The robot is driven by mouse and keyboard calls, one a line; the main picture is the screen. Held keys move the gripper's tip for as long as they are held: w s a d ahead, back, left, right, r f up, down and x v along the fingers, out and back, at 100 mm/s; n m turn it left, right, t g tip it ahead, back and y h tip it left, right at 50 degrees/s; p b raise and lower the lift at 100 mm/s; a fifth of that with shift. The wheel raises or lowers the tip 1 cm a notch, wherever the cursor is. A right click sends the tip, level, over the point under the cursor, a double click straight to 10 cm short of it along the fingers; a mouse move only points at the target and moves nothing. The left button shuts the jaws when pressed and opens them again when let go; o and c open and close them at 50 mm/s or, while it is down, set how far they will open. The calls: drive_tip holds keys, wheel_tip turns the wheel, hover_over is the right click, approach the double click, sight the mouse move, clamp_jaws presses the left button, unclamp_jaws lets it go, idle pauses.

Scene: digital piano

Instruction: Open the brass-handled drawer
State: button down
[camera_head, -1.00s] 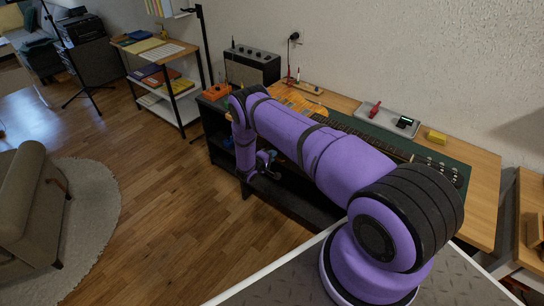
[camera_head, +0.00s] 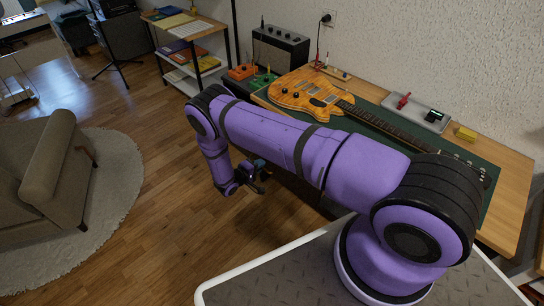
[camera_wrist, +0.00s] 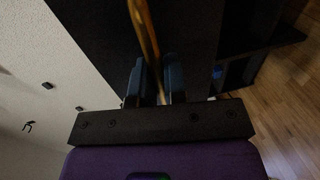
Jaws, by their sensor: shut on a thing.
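In the wrist view, my gripper (camera_wrist: 155,84) has its two dark fingers closed on a brass-coloured bar, the handle (camera_wrist: 147,38), which runs up between them. A dark, plain surface, likely the drawer (camera_wrist: 188,30), lies behind the handle; its outline is too dark to tell how far open it is. In the head view, my gripper (camera_head: 256,172) is low in front of the workbench. My purple arm hides most of the bench front there, and I cannot make out the drawer or handle.
A beige armchair (camera_head: 45,165) stands on a round rug at left. Bare wooden floor (camera_head: 165,190) lies between.

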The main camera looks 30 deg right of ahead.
drive_tip(key=f+v, duration=0.1)
drive_tip(key=v, duration=0.6)
drive_tip(key=shift+a+f, duration=0.25)
drive_tip(key=shift+a, duration=0.05)
drive_tip(key=c, duration=1.2)
unclamp_jaws()
drive_tip(key=v, duration=1)
drive_tip(key=shift+s+a, duration=0.1)
drive_tip(key=shift+a, duration=0.25)
drive_tip(key=shift+r, duration=0.1)
